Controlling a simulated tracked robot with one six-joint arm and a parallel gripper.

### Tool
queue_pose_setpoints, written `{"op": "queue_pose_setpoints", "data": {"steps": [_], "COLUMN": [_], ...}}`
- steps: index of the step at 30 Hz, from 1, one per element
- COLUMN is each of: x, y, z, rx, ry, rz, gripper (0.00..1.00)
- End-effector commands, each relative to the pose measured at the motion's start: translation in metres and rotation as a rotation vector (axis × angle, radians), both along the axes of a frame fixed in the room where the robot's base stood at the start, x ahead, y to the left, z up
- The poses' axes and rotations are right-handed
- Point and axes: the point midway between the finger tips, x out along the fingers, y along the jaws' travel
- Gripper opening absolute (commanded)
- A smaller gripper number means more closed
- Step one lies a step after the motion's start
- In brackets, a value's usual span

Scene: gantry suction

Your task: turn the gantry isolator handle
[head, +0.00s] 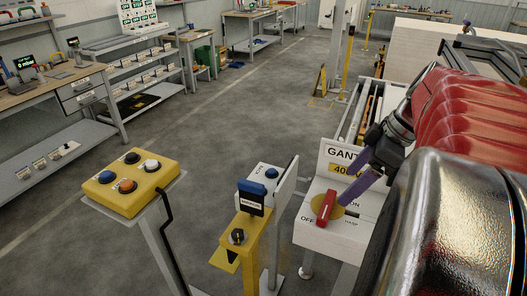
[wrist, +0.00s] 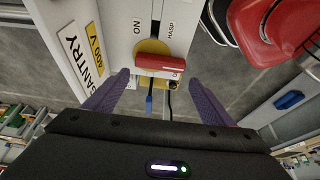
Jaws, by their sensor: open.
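The gantry isolator handle (head: 326,207) is a red lever on a yellow disc, on the top of a white box (head: 322,237) marked GANTRY, ON, OFF and HASP. In the wrist view the red handle (wrist: 159,65) lies across the picture, ahead of the fingertips, over its yellow disc (wrist: 152,47). My gripper (wrist: 163,80) is open, with its two purple fingers spread to either side of the handle's line. In the head view my gripper (head: 360,190) reaches the box from the upper right, beside the handle. I cannot tell whether a finger touches the handle.
A yellow post with a black knob (head: 237,236) and a blue-topped unit (head: 251,192) stand left of the box. A yellow button box (head: 129,187) stands farther left. Red ribbed parts (head: 467,110) fill the right side. Grey floor is free at the back middle.

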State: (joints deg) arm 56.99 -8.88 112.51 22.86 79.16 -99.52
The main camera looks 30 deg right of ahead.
Motion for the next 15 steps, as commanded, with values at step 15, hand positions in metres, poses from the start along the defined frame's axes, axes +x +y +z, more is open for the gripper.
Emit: {"op": "queue_pose_setpoints", "data": {"steps": [15], "x": [0.024], "y": [0.019], "z": [-0.073], "rx": [0.002], "ry": [0.000], "rz": [0.002], "gripper": [1.00]}}
